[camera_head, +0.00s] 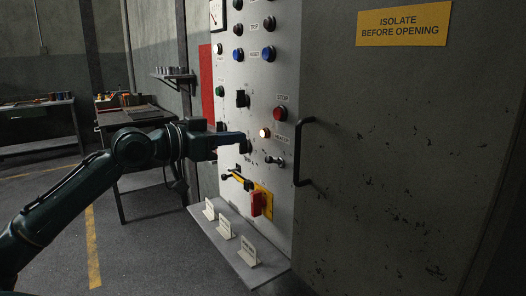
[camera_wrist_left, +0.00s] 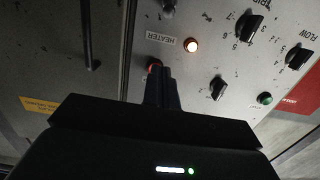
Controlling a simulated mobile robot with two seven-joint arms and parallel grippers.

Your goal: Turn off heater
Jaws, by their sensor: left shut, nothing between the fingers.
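The control panel (camera_head: 240,80) carries a small HEATER label (camera_head: 282,140) with a lit lamp (camera_head: 265,133) to its left. A small lever-like switch (camera_head: 275,161) sits below the label. In the left wrist view the HEATER label (camera_wrist_left: 160,38) and glowing lamp (camera_wrist_left: 191,45) are above my fingers, and a switch (camera_wrist_left: 168,8) shows at the top edge. My left gripper (camera_head: 242,139) is shut and empty, in front of the panel left of the lamp. Its shut fingers (camera_wrist_left: 161,78) partly cover a red button (camera_wrist_left: 153,66) in the wrist view. My right gripper is not in view.
A red STOP button (camera_head: 280,113) sits above the lamp. Black knobs (camera_head: 242,98) and a red handle on a yellow plate (camera_head: 257,203) are nearby. A cabinet door handle (camera_head: 299,152) stands out to the right. A ledge with white cards (camera_head: 222,228) juts out below.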

